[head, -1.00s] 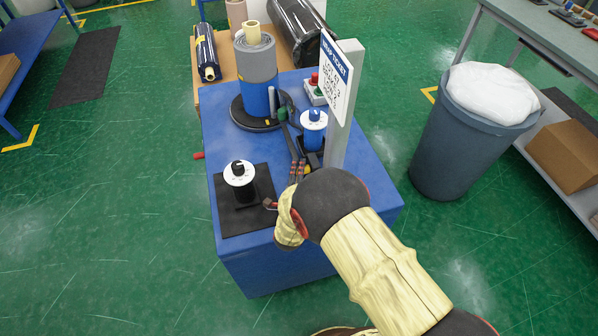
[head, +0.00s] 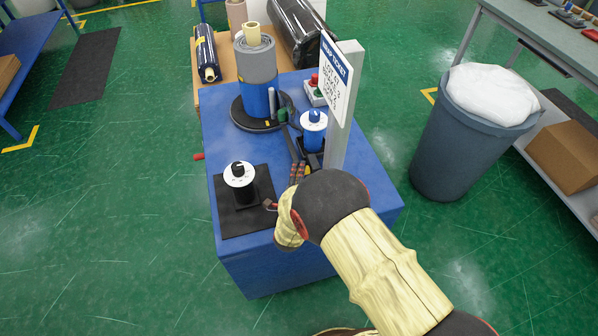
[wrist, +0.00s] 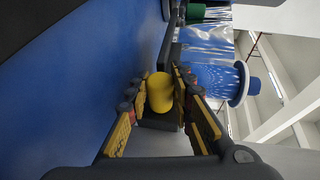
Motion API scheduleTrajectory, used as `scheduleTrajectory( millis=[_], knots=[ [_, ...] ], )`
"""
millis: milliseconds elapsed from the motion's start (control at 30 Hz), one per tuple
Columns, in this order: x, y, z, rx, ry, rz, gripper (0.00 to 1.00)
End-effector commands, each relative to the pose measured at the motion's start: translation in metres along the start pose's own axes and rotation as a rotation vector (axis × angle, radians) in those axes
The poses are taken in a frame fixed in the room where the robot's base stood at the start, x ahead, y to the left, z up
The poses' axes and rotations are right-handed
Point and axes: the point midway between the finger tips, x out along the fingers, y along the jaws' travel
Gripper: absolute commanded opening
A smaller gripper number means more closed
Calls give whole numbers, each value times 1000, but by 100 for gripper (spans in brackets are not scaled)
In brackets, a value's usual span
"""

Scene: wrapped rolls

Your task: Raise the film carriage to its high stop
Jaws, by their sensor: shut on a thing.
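The film carriage looks like the dark piece by the mast (head: 339,135) that bears a blue film roll (head: 314,134) with a white top disc. The blue roll also shows in the wrist view (wrist: 225,82), at the right. In the wrist view my gripper (wrist: 162,78) is closed around a yellow cylindrical grip (wrist: 160,94), with a finger on either side and a dark block behind it. In the head view my gripper (head: 298,168) is left of the mast, below the blue roll, partly behind my arm. The yellow grip is hidden there.
A grey-wrapped roll (head: 257,72) stands on a round turntable (head: 247,121). A black spool (head: 241,185) stands on a black mat at the front left. A button box (head: 318,94) sits behind the mast. A ticket sign (head: 335,80) hangs on the mast. A bin (head: 455,140) stands right.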

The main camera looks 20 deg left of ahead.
Motion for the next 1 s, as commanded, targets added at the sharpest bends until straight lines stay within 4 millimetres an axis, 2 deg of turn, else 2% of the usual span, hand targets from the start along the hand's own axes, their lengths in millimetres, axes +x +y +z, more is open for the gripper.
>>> scheduleTrajectory(
  millis=[267,367,600,700,800,1000],
  knots=[
    [-1,-3,-1,0,0,2,0],
    [-4,-23,-2,2,1,-1,0],
    [-15,-89,-6,4,1,-5,0],
    [-19,-105,-8,3,0,-3,0],
    [-20,-112,-9,2,1,-2,0],
    [-20,-115,-8,2,1,-4,0]
  ],
)
